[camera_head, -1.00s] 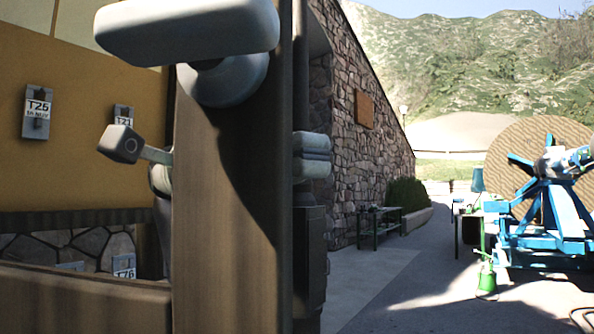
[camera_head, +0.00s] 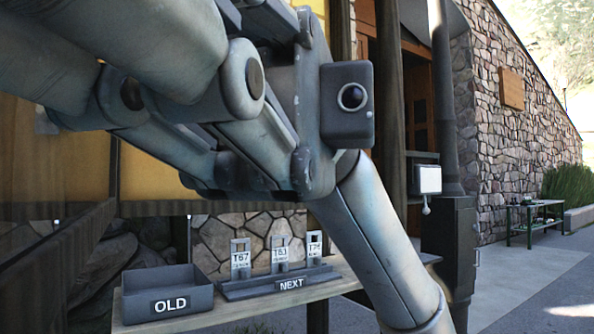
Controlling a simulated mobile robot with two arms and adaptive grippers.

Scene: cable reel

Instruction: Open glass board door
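The yellow board (camera_head: 160,175) is at the left, largely hidden behind my gripper. A dark wooden frame (camera_head: 75,255) runs along its lower left. It may belong to the glass door, but I cannot make out the glass, a handle, or whether the door is open. A large gripper (camera_head: 205,150) fills the upper left, close to the camera. Its arm link rises from the lower right, so I take it as my right one. Its fingertips are cut off or hidden, and contact with the door cannot be told. My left gripper is not in view.
Below the board, a shelf (camera_head: 205,318) carries a grey OLD tray (camera_head: 185,278) and a NEXT rack (camera_head: 285,293) with several tags. To the right are a grey cabinet (camera_head: 455,255), a stone wall (camera_head: 510,125) and a green bench (camera_head: 528,220). The pavement at lower right looks clear.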

